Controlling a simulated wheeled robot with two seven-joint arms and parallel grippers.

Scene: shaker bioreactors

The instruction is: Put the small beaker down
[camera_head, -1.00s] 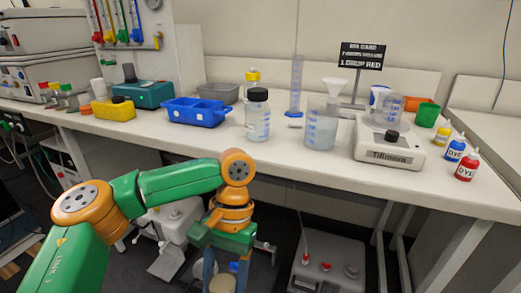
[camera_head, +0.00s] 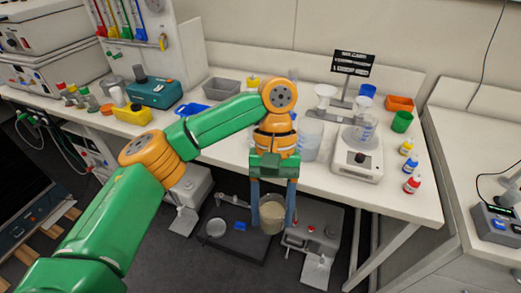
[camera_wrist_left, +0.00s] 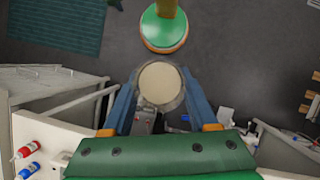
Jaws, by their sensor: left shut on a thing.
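The small beaker (camera_head: 272,215) is clear glass with beige contents. My left gripper (camera_head: 272,226), with blue fingers pointing down, is shut on it and holds it roughly upright. In the head view it hangs in front of the bench edge, over the floor area. In the left wrist view the beaker (camera_wrist_left: 160,84) shows from above as a pale disc between the two fingers. Another clear beaker with blue marks (camera_head: 364,130) stands on the white balance-like device (camera_head: 357,158). My right gripper is in neither view.
The white bench (camera_head: 400,205) carries a larger beaker (camera_head: 310,140), partly behind my arm, a funnel (camera_head: 326,92), a green cup (camera_head: 402,121), dye bottles (camera_head: 412,184) and a yellow box (camera_head: 132,113). Bare bench lies along the front edge. Equipment stands on the floor below.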

